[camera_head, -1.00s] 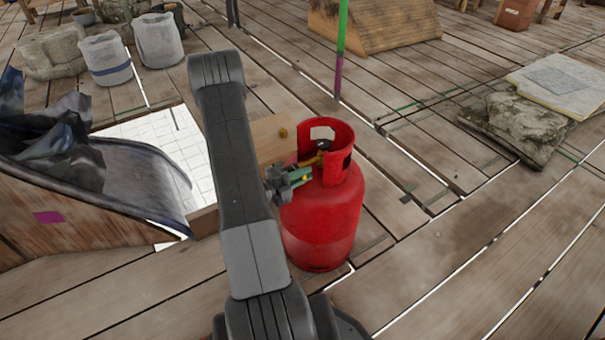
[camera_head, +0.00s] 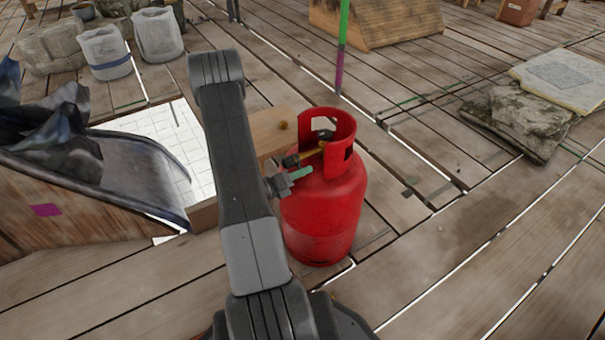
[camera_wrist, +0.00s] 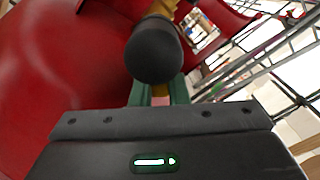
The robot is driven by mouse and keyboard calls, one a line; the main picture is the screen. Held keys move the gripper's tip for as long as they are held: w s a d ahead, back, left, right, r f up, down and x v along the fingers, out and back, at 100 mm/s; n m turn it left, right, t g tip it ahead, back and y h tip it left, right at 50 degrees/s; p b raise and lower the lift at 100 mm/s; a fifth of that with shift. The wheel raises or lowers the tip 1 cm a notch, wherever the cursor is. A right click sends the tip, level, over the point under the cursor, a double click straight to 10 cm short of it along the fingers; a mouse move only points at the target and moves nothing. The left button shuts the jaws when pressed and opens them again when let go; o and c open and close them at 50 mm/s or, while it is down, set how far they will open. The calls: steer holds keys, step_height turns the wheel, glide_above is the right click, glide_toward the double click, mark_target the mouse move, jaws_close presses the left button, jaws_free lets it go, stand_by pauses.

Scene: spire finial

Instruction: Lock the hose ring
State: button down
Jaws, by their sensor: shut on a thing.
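A red gas cylinder (camera_head: 325,210) stands upright on the planks, right of my arm. A brass valve (camera_head: 312,155) sits inside its open collar. A dark rounded piece at the valve, seemingly the hose ring (camera_head: 291,161), points toward my arm; in the wrist view it is the dark round end (camera_wrist: 154,52) in front of brass. My gripper (camera_head: 300,174), with green fingers, is at the collar's left side. In the wrist view the gripper (camera_wrist: 157,97) is shut at this piece, which hides most of the grip. I cannot tell whether the ring is locked.
A wooden slide-like structure with dark sheeting (camera_head: 145,175) is at left, beside a white tiled patch (camera_head: 165,140). Stone slabs (camera_head: 520,118) lie at right.

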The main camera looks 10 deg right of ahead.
steer(key=shift+w+f+m, duration=0.1)
steer(key=shift+f+m, duration=0.1)
steer(key=shift+m, duration=0.3)
steer(key=shift+a, duration=0.1)
steer(key=c, duration=1.4)
jaws_free()
steer(key=shift+r, duration=0.1)
